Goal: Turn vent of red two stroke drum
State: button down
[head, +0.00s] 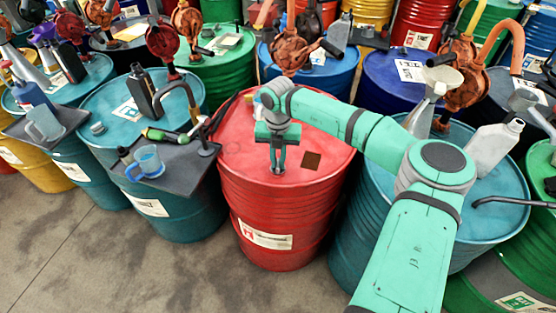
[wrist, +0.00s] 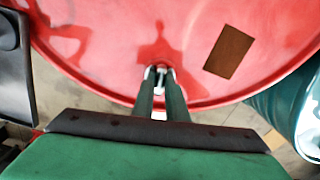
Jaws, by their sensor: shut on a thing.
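The red drum (head: 265,215) stands upright in the middle of the head view. Its red top (wrist: 110,40) fills the upper part of the wrist view. The vent (wrist: 158,70) is a small metal piece near the drum's front rim, mostly hidden between my fingertips. My gripper (head: 278,168) points down at the drum top from above and is shut on the vent. In the wrist view the two dark green fingers of my gripper (wrist: 160,82) meet around it. How far the vent is turned cannot be seen.
A brown square patch (head: 311,160) lies on the drum top right of my gripper. An orange pump (head: 289,50) stands behind. A grey tray (head: 180,165) with a blue mug (head: 148,160) is close on the left. A teal drum (head: 345,225) stands close on the right.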

aim_at(277, 163)
dwell(0.5)
jog(key=c, duration=1.8)
grip_release()
jog(key=shift+o, duration=0.2)
jog(key=shift+r, duration=0.1)
notch_tip(277, 163, up, 11)
jog(key=shift+a+f, duration=0.15)
jog(key=shift+f, duration=0.05)
